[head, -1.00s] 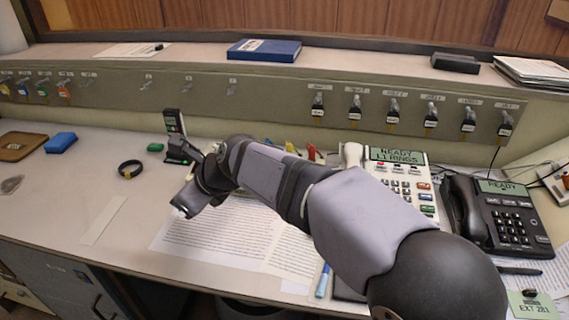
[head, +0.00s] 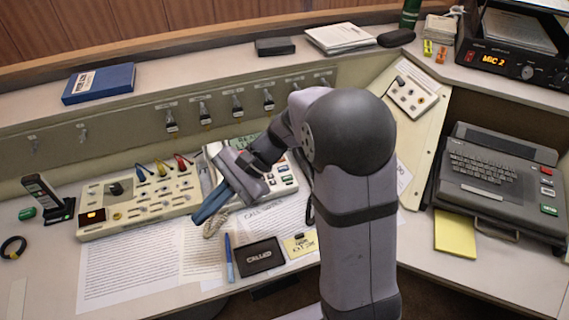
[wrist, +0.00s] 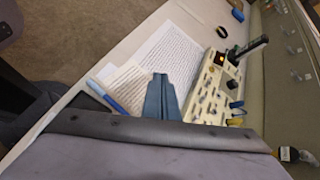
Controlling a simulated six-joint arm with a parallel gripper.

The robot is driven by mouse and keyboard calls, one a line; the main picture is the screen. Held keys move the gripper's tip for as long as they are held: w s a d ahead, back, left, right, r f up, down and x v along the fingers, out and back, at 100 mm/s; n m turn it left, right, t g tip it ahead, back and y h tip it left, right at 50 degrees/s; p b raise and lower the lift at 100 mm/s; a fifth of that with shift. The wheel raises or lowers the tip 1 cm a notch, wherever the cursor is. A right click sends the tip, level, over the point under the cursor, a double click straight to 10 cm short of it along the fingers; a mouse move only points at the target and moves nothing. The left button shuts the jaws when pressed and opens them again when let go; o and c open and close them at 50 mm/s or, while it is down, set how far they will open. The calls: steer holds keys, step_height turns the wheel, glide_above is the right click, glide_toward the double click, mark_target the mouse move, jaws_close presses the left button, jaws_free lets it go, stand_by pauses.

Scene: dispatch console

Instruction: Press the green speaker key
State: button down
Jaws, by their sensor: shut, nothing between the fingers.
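The cream desk phone (head: 284,184) stands behind my gripper in the head view, its display and handset partly covered. A column of coloured keys shows at its right side, too small to read; I cannot pick out a speaker key by its label. My gripper (head: 208,208) is shut and empty, its blue fingers pointing down and left over the phone's left side, near the coiled cord. I cannot tell whether they touch anything. In the wrist view the closed fingers (wrist: 160,98) point at papers beside the switch panel; the phone is not visible there.
A cream switch panel (head: 140,203) with coloured levers stands left of the phone. A dark keyboard terminal (head: 500,180) at the right has red and green keys. Papers (head: 130,265), a blue pen (head: 229,258) and a black folder (head: 260,257) lie in front. My arm hides the desk's middle right.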

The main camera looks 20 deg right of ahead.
steer(key=w+d+r+n+t+y+p, duration=0.1)
steer(key=d+r+t+y+p, duration=0.3)
steer(key=d+r+p, duration=0.6)
steer(key=w+d+f+m+t+h, duration=0.3)
steer(key=d+h, duration=0.1)
steer(key=d, duration=0.3)
steer(key=w+d+f+m+t+h, duration=0.3)
steer(key=d+m+h, duration=0.1)
steer(key=d, duration=0.3)
steer(key=shift+w+d+f+m+p, duration=0.15)
steer(key=shift+w+m+p, duration=0.15)
steer(key=shift+w+p, duration=0.1)
steer(key=b, duration=0.5)
glide_above(287, 178)
steer(key=s+d, duration=0.1)
steer(key=s, duration=0.1)
step_height(287, 178, down, 7)
steer(key=shift+w+f, duration=0.1)
steer(key=shift+f, duration=0.05)
steer(key=shift+w+f+b, duration=0.15)
steer(key=shift+f+b, duration=0.55)
steer(key=shift+b, duration=0.1)
